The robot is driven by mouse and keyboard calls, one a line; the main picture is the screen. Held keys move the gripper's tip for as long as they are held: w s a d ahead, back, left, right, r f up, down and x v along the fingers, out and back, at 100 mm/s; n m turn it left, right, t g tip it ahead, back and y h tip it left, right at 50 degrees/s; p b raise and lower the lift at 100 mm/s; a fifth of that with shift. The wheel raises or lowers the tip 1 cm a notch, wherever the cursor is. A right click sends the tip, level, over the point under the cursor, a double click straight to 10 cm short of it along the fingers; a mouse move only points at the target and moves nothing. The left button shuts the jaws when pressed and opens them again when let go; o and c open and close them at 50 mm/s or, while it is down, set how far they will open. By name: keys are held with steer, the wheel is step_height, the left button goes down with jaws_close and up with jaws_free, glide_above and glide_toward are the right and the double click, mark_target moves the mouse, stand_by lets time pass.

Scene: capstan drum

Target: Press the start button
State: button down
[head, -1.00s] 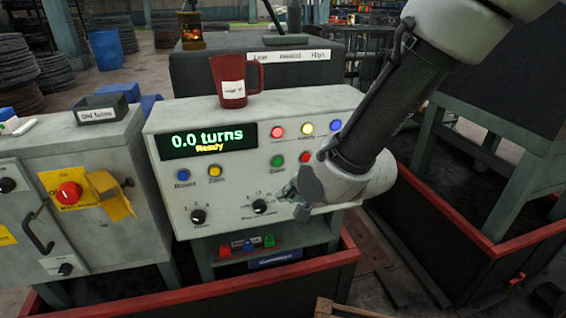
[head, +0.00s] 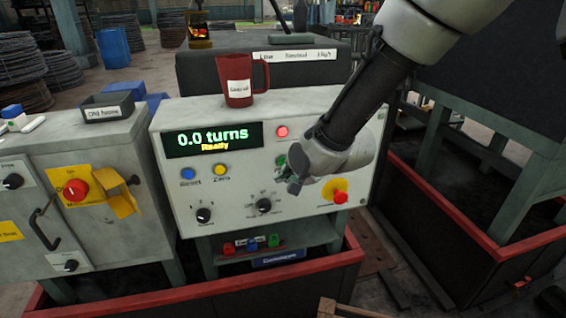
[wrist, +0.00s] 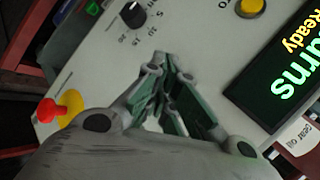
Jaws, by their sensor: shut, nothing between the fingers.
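The control panel (head: 240,206) has a dark display (head: 212,139) reading "0.0 turns" and "Ready". A green button (head: 281,160) sits right of the display, under a red lamp; in the head view my gripper and wrist partly cover it, and its label is hidden. My gripper (head: 294,186) is shut and empty, in front of the panel just below the green button; I cannot tell its gap to the panel. In the wrist view the shut fingers (wrist: 172,105) point toward the panel face, and the green button is not seen there.
A red mushroom button on a yellow disc (head: 340,197) is right of my gripper. Black knobs (head: 264,205), a blue button (head: 188,174) and a yellow button (head: 220,170) are to its left. A red mug (head: 238,82) stands on top of the panel.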

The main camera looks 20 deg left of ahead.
mark_target(283, 161)
steer(key=shift+w+a, duration=0.35)
steer(key=shift+w, duration=0.2)
stand_by(1.1)
steer(key=shift+w+a, duration=0.2)
steer(key=shift+w, duration=0.15)
